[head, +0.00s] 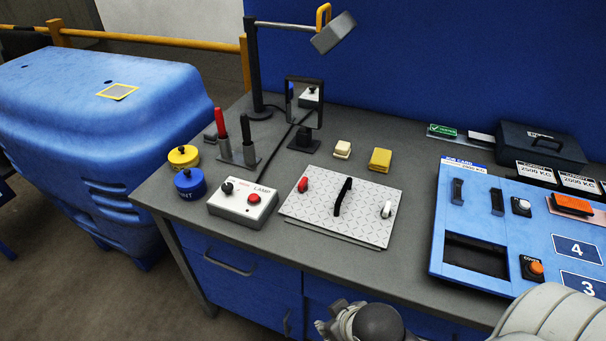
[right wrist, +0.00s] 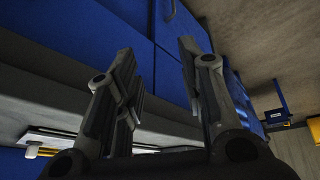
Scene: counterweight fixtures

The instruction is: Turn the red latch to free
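The red latch (head: 303,185) sits on the left part of a grey tread-pattern plate (head: 325,221) on the workbench. A black handle (head: 342,196) stands in the plate's middle, and a white latch (head: 387,209) is at its right. My right gripper (head: 328,326) is at the bottom of the head view, in front of the bench's front edge and apart from the plate. In the right wrist view its two fingers (right wrist: 157,55) are spread with nothing between them. My left gripper is not in view.
A lamp control box (head: 242,203) with a red button stands left of the plate. Yellow (head: 183,157) and blue (head: 190,183) round containers are further left. A mirror (head: 305,103) stands behind; a blue panel (head: 450,224) lies right. Bare bench top lies before the plate.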

